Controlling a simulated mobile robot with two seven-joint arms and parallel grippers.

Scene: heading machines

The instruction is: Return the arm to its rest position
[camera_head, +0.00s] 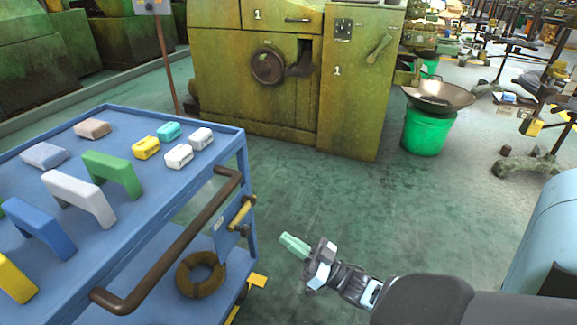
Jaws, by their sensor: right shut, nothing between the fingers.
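My right gripper (295,244) shows at the lower middle, with its arm coming in from the lower right. Its pale green fingers are together, with nothing seen between them. It is over the open floor, to the right of the blue cart and apart from it. My left gripper is not in view.
A blue cart (150,265) at the left carries several coloured blocks and bridge shapes. Its brown handle (182,240) faces my right gripper. A green machine (290,75) stands behind. A green bucket (428,132) under a metal pan (440,94) is at the right. The middle floor is clear.

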